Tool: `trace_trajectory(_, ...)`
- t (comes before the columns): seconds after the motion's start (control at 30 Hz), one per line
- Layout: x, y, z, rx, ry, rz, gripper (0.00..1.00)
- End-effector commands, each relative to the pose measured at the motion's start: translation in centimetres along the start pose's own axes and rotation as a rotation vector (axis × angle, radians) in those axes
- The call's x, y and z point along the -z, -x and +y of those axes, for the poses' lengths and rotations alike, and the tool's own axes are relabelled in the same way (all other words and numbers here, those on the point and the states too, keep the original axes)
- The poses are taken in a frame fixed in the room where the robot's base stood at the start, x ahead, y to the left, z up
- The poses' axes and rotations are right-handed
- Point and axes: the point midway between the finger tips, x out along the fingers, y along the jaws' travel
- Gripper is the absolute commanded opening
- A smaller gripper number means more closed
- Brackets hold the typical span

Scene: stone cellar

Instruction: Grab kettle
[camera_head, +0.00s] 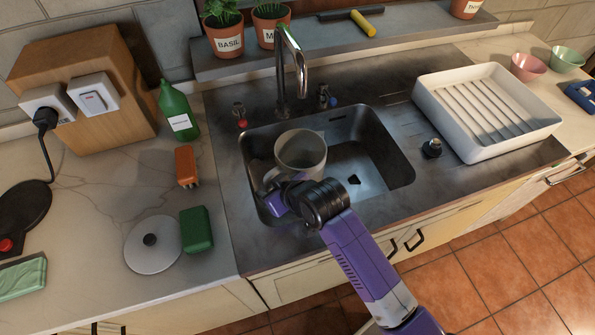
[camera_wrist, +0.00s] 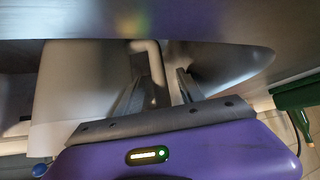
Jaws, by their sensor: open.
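The kettle (camera_head: 303,148), a pale grey open-topped vessel, stands in the left part of the steel sink (camera_head: 387,160). Its handle is on the near left side, by my gripper (camera_head: 273,190). In the wrist view the kettle's body (camera_wrist: 80,80) fills the left. The pale handle (camera_wrist: 154,62) shows between the two fingers of my open gripper (camera_wrist: 159,80), with no clear grip on it. In the head view my wrist hides the fingertips and the kettle's lower near side. A round pale lid with a dark knob (camera_head: 150,255) lies on the left counter.
The tap (camera_head: 282,70) rises behind the kettle. A white drying rack (camera_head: 485,110) stands right of the sink. A green bottle (camera_head: 178,110), an orange block (camera_head: 186,166) and a green block (camera_head: 196,230) stand on the left counter. The sink's right side is clear.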

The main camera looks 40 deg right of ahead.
Motion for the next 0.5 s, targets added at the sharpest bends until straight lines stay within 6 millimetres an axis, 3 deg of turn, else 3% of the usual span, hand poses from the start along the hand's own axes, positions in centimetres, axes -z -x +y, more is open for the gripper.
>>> trace_trajectory(0.23,-0.02,-0.17,-0.01,0.0,0.0,0.0,0.45)
trace_trajectory(0.47,-0.02,-0.14,-0.01,0.0,0.0,0.0,0.0)
trace_trajectory(0.5,-0.03,-0.14,-0.01,0.0,0.0,0.0,0.0)
